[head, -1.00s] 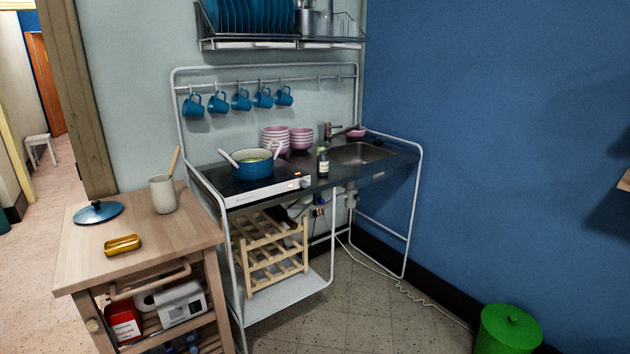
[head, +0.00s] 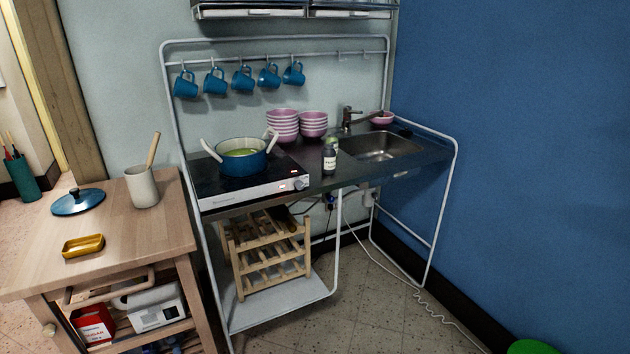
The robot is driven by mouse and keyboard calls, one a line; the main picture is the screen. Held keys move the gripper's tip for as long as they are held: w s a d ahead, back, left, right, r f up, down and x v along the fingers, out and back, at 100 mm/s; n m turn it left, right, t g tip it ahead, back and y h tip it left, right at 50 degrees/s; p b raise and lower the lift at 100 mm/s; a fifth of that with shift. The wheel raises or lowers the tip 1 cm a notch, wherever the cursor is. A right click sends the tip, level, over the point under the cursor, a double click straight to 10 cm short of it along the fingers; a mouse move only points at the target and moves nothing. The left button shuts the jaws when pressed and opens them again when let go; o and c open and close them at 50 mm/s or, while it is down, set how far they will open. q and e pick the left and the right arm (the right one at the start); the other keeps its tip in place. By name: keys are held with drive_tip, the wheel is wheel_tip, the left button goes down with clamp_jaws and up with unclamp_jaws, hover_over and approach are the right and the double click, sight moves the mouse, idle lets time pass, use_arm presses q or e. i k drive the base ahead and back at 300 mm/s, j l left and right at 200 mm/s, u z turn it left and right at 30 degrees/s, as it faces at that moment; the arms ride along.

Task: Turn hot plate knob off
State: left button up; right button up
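The hot plate (head: 247,190) sits on the left part of the metal kitchenette counter. Its white front panel shows a small lit red-orange display. The knob (head: 301,184) is at the right end of that front panel; its exact setting is too small to read. A blue pot (head: 243,163) with white handles and yellow-green contents stands on the hot plate. Neither of my grippers is in view.
Pink bowls (head: 283,126) are stacked behind. A wooden cart (head: 122,229) stands at the left. Floor in front of the counter is clear.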

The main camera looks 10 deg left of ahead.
sight(299, 185)
drive_tip(key=i+l+u, duration=0.1)
drive_tip(key=i+l, duration=0.65)
